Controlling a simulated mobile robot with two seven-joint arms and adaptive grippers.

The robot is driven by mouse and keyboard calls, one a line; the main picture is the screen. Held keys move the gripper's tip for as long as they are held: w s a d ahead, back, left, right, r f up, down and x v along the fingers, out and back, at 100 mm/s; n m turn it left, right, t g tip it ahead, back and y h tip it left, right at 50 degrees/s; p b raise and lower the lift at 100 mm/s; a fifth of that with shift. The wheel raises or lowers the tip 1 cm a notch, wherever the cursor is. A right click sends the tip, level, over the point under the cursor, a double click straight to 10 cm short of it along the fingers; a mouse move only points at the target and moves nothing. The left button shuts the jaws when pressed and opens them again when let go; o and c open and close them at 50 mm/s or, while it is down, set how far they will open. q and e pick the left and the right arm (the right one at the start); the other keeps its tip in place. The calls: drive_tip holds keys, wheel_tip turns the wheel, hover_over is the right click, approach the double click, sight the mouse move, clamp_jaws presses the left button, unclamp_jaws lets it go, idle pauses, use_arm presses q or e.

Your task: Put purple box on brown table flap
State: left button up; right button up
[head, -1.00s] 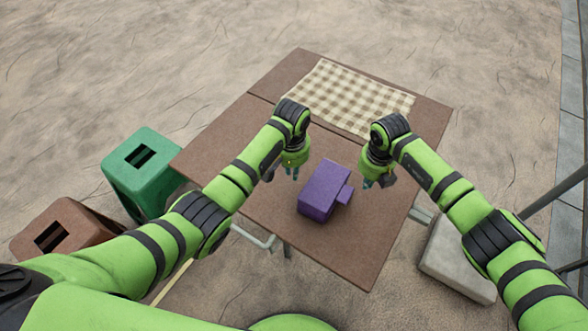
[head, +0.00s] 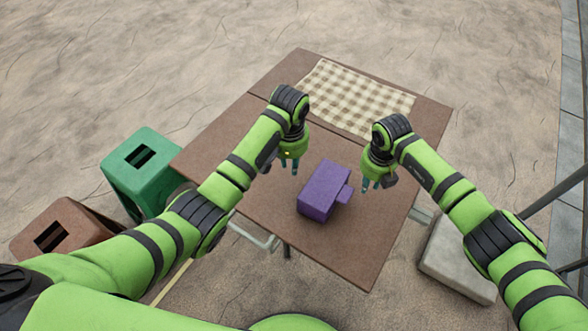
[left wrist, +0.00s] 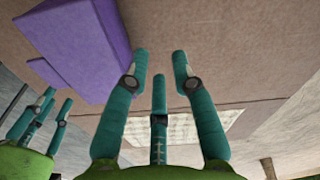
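The purple box (head: 323,192) lies on the brown table, with a smaller purple block (head: 344,194) sticking out of its right side. The brown table top (head: 345,262) has a seam toward the back, with a checkered cloth on the far section. My left gripper (head: 290,168) is left of the box, above the table, fingers apart and empty. In the left wrist view its teal fingers (left wrist: 160,65) are spread, with the purple box (left wrist: 75,45) to the upper left. My right gripper (head: 371,184) is right of the box, pointing down; its fingers look apart and empty.
The checkered cloth (head: 362,98) covers much of the far table section. A green stool (head: 150,175) and a brown stool (head: 62,232) stand left of the table. A grey block (head: 455,262) is on the ground at the right. The near table corner is clear.

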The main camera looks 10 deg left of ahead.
use_arm(q)
wheel_tip(320, 180, up, 8)
drive_tip(key=shift+s, duration=0.3)
use_arm(e)
wheel_tip(320, 180, up, 12)
drive_tip(key=shift+s, duration=0.45)
